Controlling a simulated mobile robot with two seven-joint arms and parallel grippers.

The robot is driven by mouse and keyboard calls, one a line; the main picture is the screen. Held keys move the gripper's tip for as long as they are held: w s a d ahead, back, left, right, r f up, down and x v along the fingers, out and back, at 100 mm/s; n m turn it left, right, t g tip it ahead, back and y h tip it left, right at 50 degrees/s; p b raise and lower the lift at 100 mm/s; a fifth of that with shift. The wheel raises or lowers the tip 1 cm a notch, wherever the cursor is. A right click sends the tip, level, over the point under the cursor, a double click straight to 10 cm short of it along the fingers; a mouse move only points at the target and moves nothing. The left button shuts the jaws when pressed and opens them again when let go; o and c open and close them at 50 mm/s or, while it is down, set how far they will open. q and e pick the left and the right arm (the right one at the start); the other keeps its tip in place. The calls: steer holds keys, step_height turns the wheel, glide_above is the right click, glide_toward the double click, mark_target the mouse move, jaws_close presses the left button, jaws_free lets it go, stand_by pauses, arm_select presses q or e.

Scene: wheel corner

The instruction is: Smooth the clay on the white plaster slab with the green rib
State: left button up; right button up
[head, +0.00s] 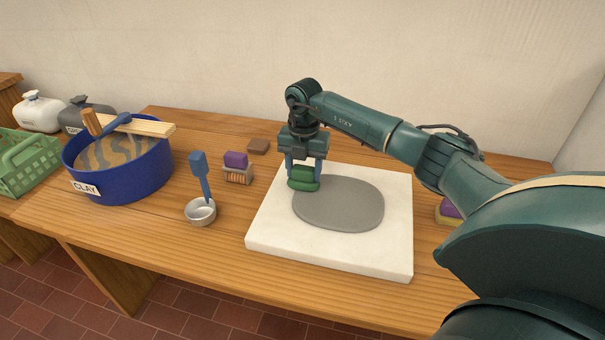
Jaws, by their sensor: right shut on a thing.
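The white plaster slab (275,240) lies on the wooden table, right of the middle. A flat grey sheet of clay (340,205) with a rounded outline lies on it. My right gripper (304,174) points down at the clay's far left edge. It is shut on the green rib (304,184), which is at or just above the clay; I cannot tell whether it touches. The gripper's fingers hide part of the rib. My left gripper is not in view.
A blue CLAY tub (125,180) and green basket (35,165) stand further left. My right arm hides the table's right side.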

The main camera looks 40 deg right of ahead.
steer(key=shift+w+d+f+b, duration=0.15)
steer(key=shift+w+d+b, duration=0.2)
steer(key=shift+d, duration=0.15)
steer(key=shift+w+d+b, duration=0.35)
steer(key=shift+w+d, duration=0.2)
steer(key=shift+d, duration=0.1)
steer(key=shift+s+d+r+p, duration=0.15)
steer(key=shift+s+d+p, duration=0.3)
steer(key=shift+s+p, duration=0.15)
steer(key=shift+s+d+r+p, duration=0.15)
steer(key=shift+s+d+p, duration=0.3)
steer(key=shift+p, duration=0.1)
steer(key=shift+s+d+f+p, duration=0.1)
steer(key=shift+s+d+p, duration=0.55)
steer(key=shift+s+d, duration=0.25)
steer(key=shift+s+d+f+p, duration=0.1)
steer(key=shift+s+d+p, duration=0.55)
steer(key=shift+s, duration=0.35)
steer(key=shift+s+d+f+p, duration=0.1)
steer(key=shift+s+d+p, duration=0.25)
steer(key=shift+s+d, duration=0.3)
steer(key=shift+s+d+r+p, duration=0.15)
steer(key=shift+s+d+p, duration=0.5)
steer(key=shift+s+d, duration=0.35)
steer(key=shift+s+d+r+p, duration=0.1)
steer(key=shift+s+d+p, duration=0.6)
steer(key=shift+s, duration=0.4)
steer(key=shift+s+d+f+p, duration=0.15)
steer(key=shift+s+d+p, duration=0.2)
steer(key=shift+s+d, duration=0.9)
